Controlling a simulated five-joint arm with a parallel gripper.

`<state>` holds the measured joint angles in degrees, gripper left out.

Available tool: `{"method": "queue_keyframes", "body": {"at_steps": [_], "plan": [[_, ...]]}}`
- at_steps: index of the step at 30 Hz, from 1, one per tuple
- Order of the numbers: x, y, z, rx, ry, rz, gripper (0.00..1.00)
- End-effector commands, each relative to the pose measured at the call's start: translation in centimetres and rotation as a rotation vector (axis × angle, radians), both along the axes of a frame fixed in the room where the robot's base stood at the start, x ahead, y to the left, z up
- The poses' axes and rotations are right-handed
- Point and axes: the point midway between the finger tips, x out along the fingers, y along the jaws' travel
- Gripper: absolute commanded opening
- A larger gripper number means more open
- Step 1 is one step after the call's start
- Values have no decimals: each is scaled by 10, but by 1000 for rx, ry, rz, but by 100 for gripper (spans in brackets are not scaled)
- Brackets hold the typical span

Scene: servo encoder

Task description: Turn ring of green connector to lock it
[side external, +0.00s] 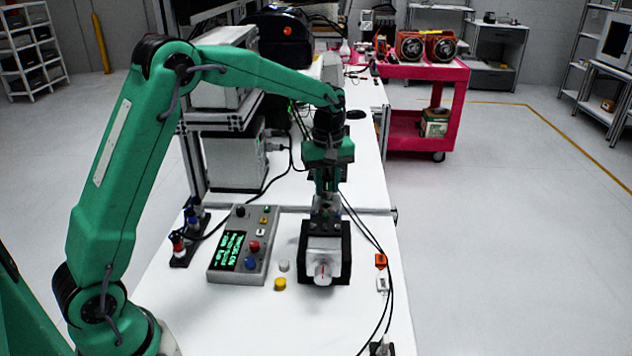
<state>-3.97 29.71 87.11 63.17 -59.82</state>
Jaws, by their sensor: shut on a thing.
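The servo motor (322,243) sits in a black holder (343,278) on the white bench. Its light grey body and a round silver front piece with a red mark (323,271) face the camera. My gripper (325,211) points straight down at the back top of the motor, with its fingers shut. The fingers are closed where the connector sits, on its ring as far as I can tell. The green connector and its ring are too small and too covered by the fingers to make out. The ring's turn cannot be read.
A grey control box (243,246) with a green-text screen and buttons stands left of the holder. A yellow cap (280,284) and a grey cap (284,265) lie between them. Orange and white connectors (381,262) and black cables lie at right, near the bench edge.

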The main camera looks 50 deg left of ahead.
Motion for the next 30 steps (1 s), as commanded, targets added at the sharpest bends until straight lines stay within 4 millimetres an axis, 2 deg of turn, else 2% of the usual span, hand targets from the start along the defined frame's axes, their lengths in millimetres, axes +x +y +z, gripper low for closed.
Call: {"method": "queue_keyframes", "body": {"at_steps": [30], "plan": [[0, 0, 0, 0, 0, -786, 12]]}}
